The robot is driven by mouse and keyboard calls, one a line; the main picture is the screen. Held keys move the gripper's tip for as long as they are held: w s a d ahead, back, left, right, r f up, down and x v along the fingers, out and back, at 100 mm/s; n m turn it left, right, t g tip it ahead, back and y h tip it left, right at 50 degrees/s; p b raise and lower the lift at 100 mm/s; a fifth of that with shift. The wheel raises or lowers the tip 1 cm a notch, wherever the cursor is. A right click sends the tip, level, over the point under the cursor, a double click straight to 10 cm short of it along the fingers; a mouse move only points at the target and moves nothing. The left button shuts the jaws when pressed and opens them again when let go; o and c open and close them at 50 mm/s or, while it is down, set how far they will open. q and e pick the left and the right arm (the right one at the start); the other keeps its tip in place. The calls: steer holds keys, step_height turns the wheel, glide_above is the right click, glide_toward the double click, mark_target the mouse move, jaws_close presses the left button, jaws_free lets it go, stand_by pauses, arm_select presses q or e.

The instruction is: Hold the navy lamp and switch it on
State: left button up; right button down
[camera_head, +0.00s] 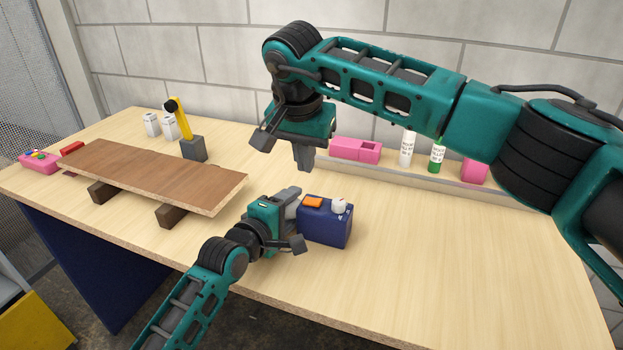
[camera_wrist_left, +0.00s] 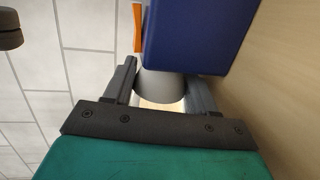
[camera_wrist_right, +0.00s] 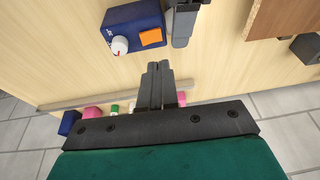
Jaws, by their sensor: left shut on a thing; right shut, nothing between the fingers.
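The navy lamp (camera_head: 325,223) is a box on the table with an orange switch (camera_head: 313,202) and a white knob (camera_head: 338,206) on top. My left gripper (camera_head: 292,208) is at its left end, shut on the lamp's grey cylinder (camera_wrist_left: 160,88), seen between the fingers in the left wrist view. My right gripper (camera_head: 304,166) points down, shut and empty, above and behind the lamp, apart from it. In the right wrist view its closed fingers (camera_wrist_right: 159,70) lie clear of the lamp (camera_wrist_right: 133,18) and the orange switch (camera_wrist_right: 151,37).
A brown board (camera_head: 150,172) rests on dark blocks to the left. Behind it stand a yellow jointed object (camera_head: 181,120) and white containers (camera_head: 152,125). A back ledge holds a pink block (camera_head: 355,150) and bottles (camera_head: 437,155). The table's right side is clear.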

steer(key=a+v, duration=0.1)
steer(key=v, duration=0.5)
steer(key=shift+a+r, duration=0.3)
steer(key=shift+r, duration=0.15)
steer(key=shift+w, duration=0.15)
arm_select(q)
steer(key=o, duration=1.3)
steer(key=shift+f, duration=0.1)
